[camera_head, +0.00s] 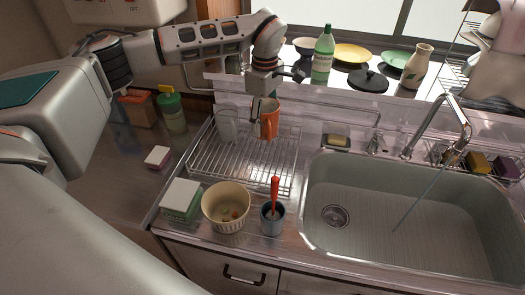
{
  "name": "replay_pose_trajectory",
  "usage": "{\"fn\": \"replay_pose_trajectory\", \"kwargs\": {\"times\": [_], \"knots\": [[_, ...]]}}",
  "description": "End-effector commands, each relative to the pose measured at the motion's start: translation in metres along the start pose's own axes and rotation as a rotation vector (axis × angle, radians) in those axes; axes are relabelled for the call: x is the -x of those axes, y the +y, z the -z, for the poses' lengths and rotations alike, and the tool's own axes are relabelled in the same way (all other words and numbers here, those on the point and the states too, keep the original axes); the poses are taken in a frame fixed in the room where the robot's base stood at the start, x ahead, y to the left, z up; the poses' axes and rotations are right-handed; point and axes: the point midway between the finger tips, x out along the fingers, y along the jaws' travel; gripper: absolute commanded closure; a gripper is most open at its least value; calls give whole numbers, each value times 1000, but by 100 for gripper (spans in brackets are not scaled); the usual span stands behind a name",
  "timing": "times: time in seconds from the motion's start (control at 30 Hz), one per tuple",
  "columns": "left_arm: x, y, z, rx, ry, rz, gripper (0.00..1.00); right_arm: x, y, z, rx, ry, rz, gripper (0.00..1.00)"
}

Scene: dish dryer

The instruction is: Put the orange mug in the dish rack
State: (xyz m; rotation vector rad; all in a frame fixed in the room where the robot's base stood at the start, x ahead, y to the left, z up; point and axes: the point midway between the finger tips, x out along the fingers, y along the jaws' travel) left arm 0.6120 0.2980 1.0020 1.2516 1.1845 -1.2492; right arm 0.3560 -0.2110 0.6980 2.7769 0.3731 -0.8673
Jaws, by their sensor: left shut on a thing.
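The orange mug (268,122) is in the grasp of my left gripper (264,98), which comes down from above and is shut on it. The mug appears over the back part of the wire dish rack (224,170), left of the sink. I cannot tell whether the mug touches the rack or hangs just above it. A clear glass (227,124) stands at the rack's back left. My right gripper is not in view.
A cream bowl (226,208), a grey cup with a red utensil (272,218) and a green-white box (181,200) stand in front of the rack. The sink (420,215) and its faucet (440,125) are right. A green bottle (323,55) stands on the ledge behind.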

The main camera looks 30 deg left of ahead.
Motion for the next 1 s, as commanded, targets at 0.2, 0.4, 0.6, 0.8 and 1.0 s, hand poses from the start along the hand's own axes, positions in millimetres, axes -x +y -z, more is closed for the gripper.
{"fn": "replay_pose_trajectory", "kwargs": {"times": [0.2, 0.4, 0.6, 0.8, 1.0], "knots": [[-54, -1, -1, 1, -1, 4, 77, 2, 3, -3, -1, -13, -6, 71], [-89, 0, -1, 0, -1, 0, 77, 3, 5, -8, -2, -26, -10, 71], [-102, 1, -1, 1, -1, -2, 77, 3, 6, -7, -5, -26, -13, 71], [-126, 0, -1, 1, 0, 1, 77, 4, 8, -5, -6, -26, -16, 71], [-138, 2, 0, 1, -1, -3, 77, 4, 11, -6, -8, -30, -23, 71]]}}
